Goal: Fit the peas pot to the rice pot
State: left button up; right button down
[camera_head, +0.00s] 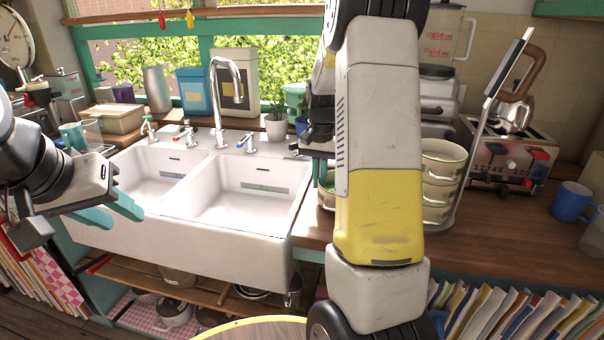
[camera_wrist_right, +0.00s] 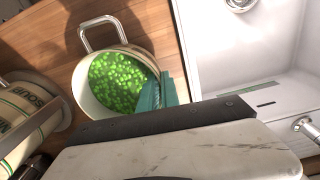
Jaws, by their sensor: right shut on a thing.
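The peas pot (camera_wrist_right: 86,97), a cream pot full of green peas with a metal handle, is in the right wrist view. My right gripper (camera_wrist_right: 158,92) is shut on its rim at the right side. In the head view only a sliver of the peas pot (camera_head: 326,198) shows; my right arm hides the rest. Cream pots (camera_head: 440,172) are stacked in a metal carrier right of that arm; I cannot tell which is the rice pot. A lettered pot (camera_wrist_right: 30,120) shows at the wrist view's left.
A white double sink (camera_head: 190,225) with a tall tap (camera_head: 228,95) lies left of the wooden counter (camera_head: 500,225). A toaster (camera_head: 510,155), kettle (camera_head: 512,112) and blue mug (camera_head: 570,202) stand on the right. My right arm blocks the middle of the head view.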

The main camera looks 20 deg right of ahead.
jog(key=c, duration=1.6)
grip_release()
jog(key=shift+f, duration=0.1)
notch_tip(320, 180, up, 8)
jog(key=shift+s+a+f, duration=0.1)
jog(key=shift+s, duration=0.05)
jog(key=s+a+r+n+t, duration=0.2)
jog(key=s+a, duration=0.2)
jog(key=s, duration=0.3)
jog(key=s+a+r+n+t+y, duration=0.1)
jog(key=s+a+r+n+t, duration=0.1)
jog(key=s+a, duration=0.3)
jog(key=s+a+r+n+t+y, duration=0.1)
jog(key=s+a+r+n+t, duration=0.1)
jog(key=s, duration=0.8)
jog(key=shift+s+a+r+n, duration=0.2)
jog(key=shift+a+r+n, duration=0.25)
jog(key=shift+a, duration=0.25)
jog(key=shift+s+a+r+n, duration=0.2)
jog(key=shift+a+r+n, duration=0.2)
jog(key=shift+a, duration=0.25)
